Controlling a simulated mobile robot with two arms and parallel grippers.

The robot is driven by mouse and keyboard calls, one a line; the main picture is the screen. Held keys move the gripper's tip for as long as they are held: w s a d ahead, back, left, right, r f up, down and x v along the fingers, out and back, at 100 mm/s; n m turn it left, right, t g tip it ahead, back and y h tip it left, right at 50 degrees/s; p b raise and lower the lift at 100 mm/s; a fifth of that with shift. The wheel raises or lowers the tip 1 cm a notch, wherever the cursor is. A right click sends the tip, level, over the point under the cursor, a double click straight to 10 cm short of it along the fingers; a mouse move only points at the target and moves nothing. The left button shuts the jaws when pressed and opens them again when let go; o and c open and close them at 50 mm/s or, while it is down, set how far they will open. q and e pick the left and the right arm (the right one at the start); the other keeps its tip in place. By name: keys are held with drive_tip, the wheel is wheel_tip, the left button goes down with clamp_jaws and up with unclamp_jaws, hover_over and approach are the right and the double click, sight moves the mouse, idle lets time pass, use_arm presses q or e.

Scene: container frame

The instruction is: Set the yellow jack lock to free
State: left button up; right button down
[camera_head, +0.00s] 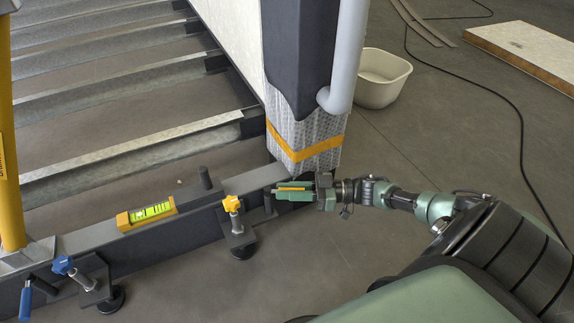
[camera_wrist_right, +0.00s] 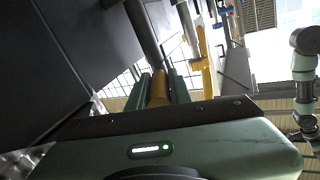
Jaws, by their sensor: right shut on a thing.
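The yellow jack (camera_head: 232,204) has a yellow star knob on top and stands clamped at the near side of the grey beam. My right gripper (camera_head: 292,190) reaches in from the right, just right of the jack. Its green fingers are shut on a yellow grip, which looks like the jack's lock handle (camera_head: 292,189). In the wrist view the handle (camera_wrist_right: 160,90) lies between both fingers, with a dark rod running on beyond it. The fingers hide much of the handle. My left gripper is not in view.
A blue jack (camera_head: 63,266) with a blue handle (camera_head: 25,301) stands at lower left. A yellow spirit level (camera_head: 147,213) lies on the beam (camera_head: 185,222). A wrapped corner post with an orange strap (camera_head: 305,150) rises just behind the gripper.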

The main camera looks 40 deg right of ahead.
drive_tip(key=c, duration=1.3)
unclamp_jaws()
drive_tip(key=shift+s+d, duration=0.2)
drive_tip(key=shift+d, duration=0.1)
drive_tip(key=p+v, duration=0.2)
drive_tip(key=v, duration=0.5)
